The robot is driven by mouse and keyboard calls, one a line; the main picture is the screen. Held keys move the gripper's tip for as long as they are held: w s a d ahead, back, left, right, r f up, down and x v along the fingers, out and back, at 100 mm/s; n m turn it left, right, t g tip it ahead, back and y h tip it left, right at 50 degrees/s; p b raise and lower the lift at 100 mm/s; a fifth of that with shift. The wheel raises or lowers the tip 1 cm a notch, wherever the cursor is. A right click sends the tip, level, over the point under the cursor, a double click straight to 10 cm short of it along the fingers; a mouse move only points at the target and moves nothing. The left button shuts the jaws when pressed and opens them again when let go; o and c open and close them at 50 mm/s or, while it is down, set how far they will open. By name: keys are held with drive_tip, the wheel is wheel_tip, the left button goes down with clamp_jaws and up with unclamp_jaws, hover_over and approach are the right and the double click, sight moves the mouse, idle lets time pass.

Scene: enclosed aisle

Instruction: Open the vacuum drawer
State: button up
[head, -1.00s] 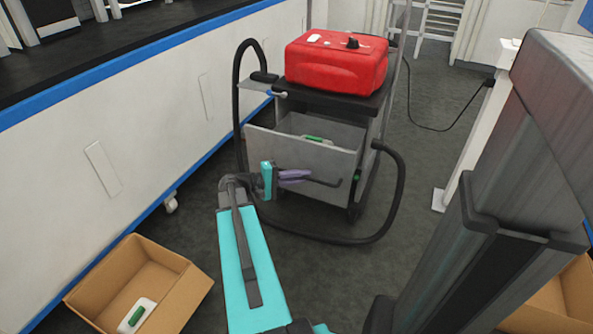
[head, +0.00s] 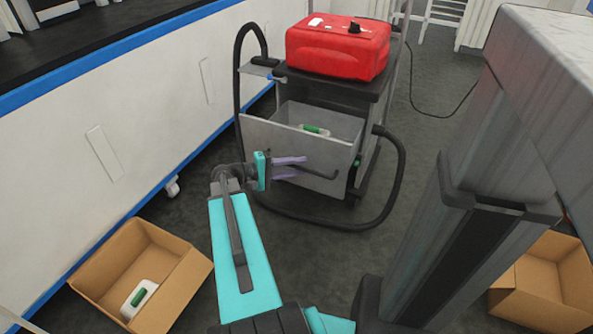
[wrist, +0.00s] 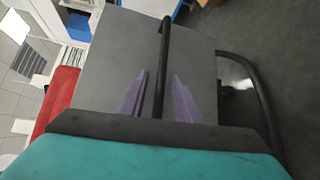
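The vacuum drawer (head: 285,143) is the grey drawer of the cart below a red vacuum unit (head: 338,47). It stands pulled out, and a white and green item (head: 314,130) shows inside. A black bar handle (head: 318,172) runs across its front; it also shows in the wrist view (wrist: 164,50). My gripper (head: 304,167) is at the drawer front with its purple fingers spread. In the wrist view my gripper (wrist: 161,78) has one finger on each side of the handle, with gaps between. The fingertips' depth past the bar is hard to tell.
A black hose (head: 392,200) loops around the cart's right side and onto the floor. A white, blue-edged counter (head: 110,120) runs along the left. Cardboard boxes stand at lower left (head: 190,275) and lower right (head: 545,280). Dark floor lies open behind the cart.

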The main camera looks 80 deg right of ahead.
drive_tip(key=shift+a, duration=0.1)
drive_tip(key=p+v, duration=0.3)
drive_tip(key=v, duration=1)
drive_tip(key=shift+w+a, duration=0.15)
drive_tip(key=shift+w, duration=0.2)
drive_tip(key=shift+r, duration=0.1)
idle(0.3)
